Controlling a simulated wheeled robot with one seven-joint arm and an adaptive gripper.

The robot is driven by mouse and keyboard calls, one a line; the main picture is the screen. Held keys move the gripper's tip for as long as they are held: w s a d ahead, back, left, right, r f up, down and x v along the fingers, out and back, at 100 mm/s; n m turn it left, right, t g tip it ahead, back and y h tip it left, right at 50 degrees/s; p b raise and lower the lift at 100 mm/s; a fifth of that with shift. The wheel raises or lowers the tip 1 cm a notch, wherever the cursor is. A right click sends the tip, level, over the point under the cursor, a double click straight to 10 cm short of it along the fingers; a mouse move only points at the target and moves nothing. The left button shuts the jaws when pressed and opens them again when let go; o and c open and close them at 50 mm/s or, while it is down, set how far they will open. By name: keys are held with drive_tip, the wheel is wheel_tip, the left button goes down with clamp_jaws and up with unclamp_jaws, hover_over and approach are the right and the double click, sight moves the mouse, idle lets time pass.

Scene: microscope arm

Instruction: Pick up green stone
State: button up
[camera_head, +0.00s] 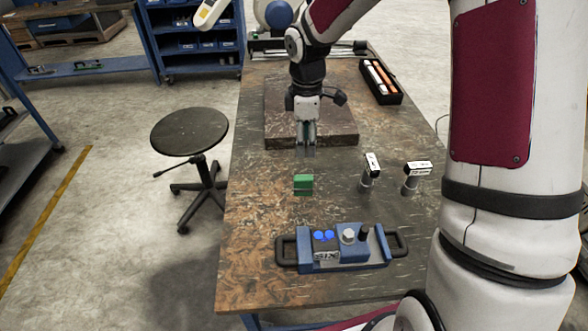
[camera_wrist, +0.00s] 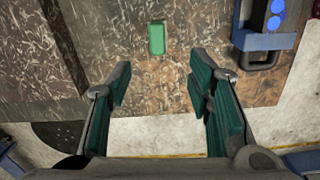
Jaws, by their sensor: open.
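The green stone (camera_head: 303,185) is a small green block on the worn brown table, left of the middle of the tabletop. It also shows in the wrist view (camera_wrist: 157,38), lying beyond the fingertips and roughly centred between them. My gripper (camera_head: 306,151) hangs above the table, pointing down, behind the stone in the head view. In the wrist view its fingers (camera_wrist: 160,85) are wide apart with nothing between them. The gripper does not touch the stone.
A blue control box with handles (camera_head: 345,250) lies in front of the stone. Two small upright devices (camera_head: 369,172) (camera_head: 414,178) stand to its right. A dark stone slab (camera_head: 283,127) lies behind, and a black tray (camera_head: 381,82) sits at the back right. A round stool (camera_head: 189,132) stands left.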

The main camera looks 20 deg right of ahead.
wheel_tip(320, 180, down, 2)
drive_tip(key=w, duration=0.1)
hover_over(303, 177)
drive_tip(key=shift+n, duration=0.4)
wheel_tip(303, 177, down, 8)
drive_tip(key=shift+w+a+r, duration=0.1)
drive_tip(key=shift+a, duration=0.05)
drive_tip(key=shift+d+f+p, duration=0.2)
drive_tip(key=shift+f+p, duration=0.4)
drive_tip(key=shift+f, duration=2.5)
clamp_jaws()
